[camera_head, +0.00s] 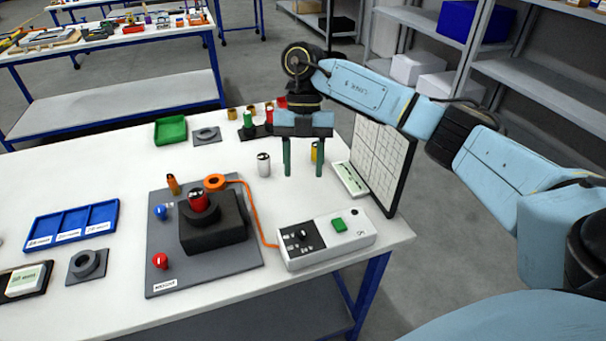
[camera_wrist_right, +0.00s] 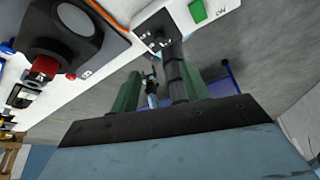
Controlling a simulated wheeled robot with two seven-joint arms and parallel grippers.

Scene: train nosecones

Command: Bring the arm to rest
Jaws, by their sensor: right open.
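My right arm (camera_head: 365,88) comes in from the right and reaches over the white table. Its gripper (camera_head: 303,172) points down, with two green fingers apart and nothing visible between them in the head view. It hangs above the table, behind the white control box (camera_head: 325,238) and right of a silver cylinder (camera_head: 264,164). In the right wrist view the open fingers (camera_wrist_right: 162,82) also show, with the control box's green button (camera_wrist_right: 197,11) at the top. A dark post shows between or behind them; I cannot tell which. My left gripper is not in view.
A grey board (camera_head: 205,270) carries a black block (camera_head: 212,235) with a red-and-silver cylinder (camera_head: 198,200). A white gridded panel (camera_head: 382,155) stands close right of the gripper. A blue tray (camera_head: 72,228) and green tray (camera_head: 171,130) lie leftward. Shelves (camera_head: 540,88) stand behind.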

